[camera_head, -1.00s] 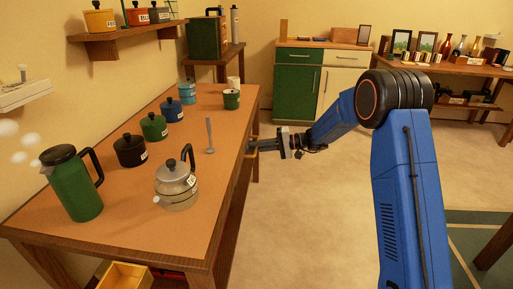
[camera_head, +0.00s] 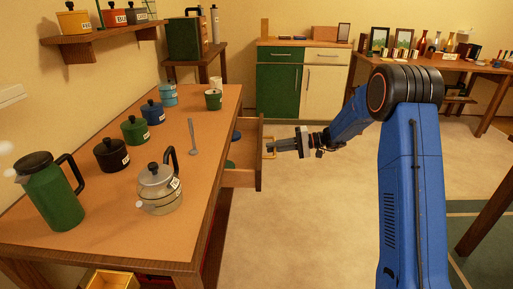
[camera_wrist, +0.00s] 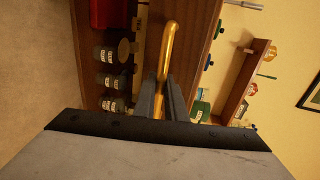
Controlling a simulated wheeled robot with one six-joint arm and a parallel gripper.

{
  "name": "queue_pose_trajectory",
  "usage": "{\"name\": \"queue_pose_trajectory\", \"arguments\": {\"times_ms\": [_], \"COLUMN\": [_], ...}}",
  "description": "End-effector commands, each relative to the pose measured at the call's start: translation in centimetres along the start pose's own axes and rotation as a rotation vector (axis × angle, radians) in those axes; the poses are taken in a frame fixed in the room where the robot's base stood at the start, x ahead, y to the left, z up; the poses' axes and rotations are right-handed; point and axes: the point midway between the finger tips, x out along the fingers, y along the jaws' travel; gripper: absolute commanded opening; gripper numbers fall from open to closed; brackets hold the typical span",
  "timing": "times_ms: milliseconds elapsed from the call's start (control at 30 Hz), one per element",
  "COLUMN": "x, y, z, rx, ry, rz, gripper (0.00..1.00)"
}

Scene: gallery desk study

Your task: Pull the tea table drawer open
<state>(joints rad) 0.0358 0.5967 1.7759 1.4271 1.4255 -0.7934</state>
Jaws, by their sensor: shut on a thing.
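The tea table (camera_head: 205,185) stands at the left in the head view. Its drawer (camera_head: 242,178) sticks out from the right side, open, with bits of blue and green things showing inside. A brass handle (camera_head: 269,150) is on the drawer front; it also shows as a golden bar in the wrist view (camera_wrist: 170,45). My gripper (camera_head: 275,147) is at the handle, with its fingers shut on it. In the wrist view the two dark fingers (camera_wrist: 162,95) lie on either side of the bar.
On the tabletop are a green jug (camera_head: 50,192), a metal kettle (camera_head: 159,188), a spoon (camera_head: 193,137) and several lidded pots. A yellow box (camera_head: 112,280) is below the table's front. A green and cream cabinet (camera_head: 305,85) stands behind. The floor (camera_head: 310,210) around my arm is clear.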

Motion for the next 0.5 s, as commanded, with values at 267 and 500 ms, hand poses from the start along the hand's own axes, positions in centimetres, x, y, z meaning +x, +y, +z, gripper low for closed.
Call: {"name": "queue_pose_trajectory", "arguments": {"times_ms": [267, 500], "x": [-6.9, -10.5], "y": [1.5, 2.3], "z": [0.0, 0.0], "rx": [0.002, 0.002], "ry": [0.002, 0.000], "rz": [0.001, 0.001], "gripper": [0.00, 0.00]}}
